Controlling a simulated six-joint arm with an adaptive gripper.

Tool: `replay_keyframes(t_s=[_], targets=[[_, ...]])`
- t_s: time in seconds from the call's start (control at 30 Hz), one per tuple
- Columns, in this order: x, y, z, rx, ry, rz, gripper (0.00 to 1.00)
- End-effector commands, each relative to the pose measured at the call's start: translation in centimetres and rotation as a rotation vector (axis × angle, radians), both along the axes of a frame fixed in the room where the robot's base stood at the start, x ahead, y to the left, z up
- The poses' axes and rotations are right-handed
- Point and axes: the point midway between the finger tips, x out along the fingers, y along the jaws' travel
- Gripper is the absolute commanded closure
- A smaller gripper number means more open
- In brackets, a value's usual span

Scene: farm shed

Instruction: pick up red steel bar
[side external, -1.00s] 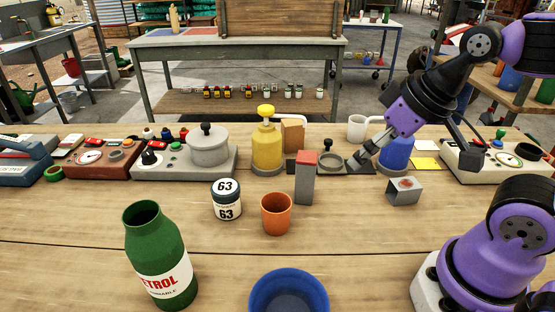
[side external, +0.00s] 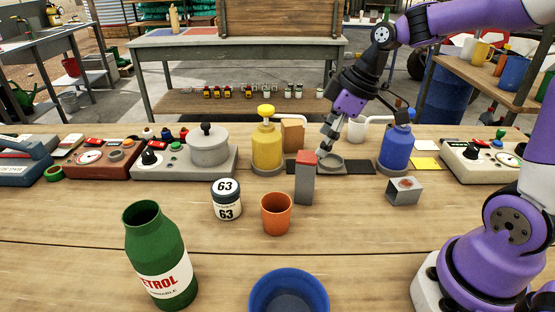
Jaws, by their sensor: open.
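The red steel bar (side external: 305,180) is a grey upright block with a red top, standing on the wooden table near the middle of the side external view. My gripper (side external: 322,151) points down just behind and to the right of the bar's top in the picture. It is open, and its fingers look empty. The fingers overlap one another from this angle, and I cannot tell how far they are from the bar.
An orange cup (side external: 277,214) and a jar marked 63 (side external: 227,200) stand left of the bar. A yellow dispenser (side external: 267,146) and a blue bottle (side external: 395,150) stand behind. A small metal block (side external: 404,191) sits right. A green bottle (side external: 158,255) and blue bowl (side external: 289,293) are in front.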

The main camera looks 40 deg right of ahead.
Motion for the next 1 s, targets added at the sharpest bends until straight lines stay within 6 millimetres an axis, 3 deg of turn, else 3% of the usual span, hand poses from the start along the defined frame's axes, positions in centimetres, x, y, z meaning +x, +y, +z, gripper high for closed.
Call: replay_keyframes(t_s=[0.7, 1.0], targets=[[3.1, 1.8, -9.0, 0.006, 0.004, 0.025, 0.17], [3.5, 2.0, -10.0, 0.005, 0.000, 0.022, 0.17]])
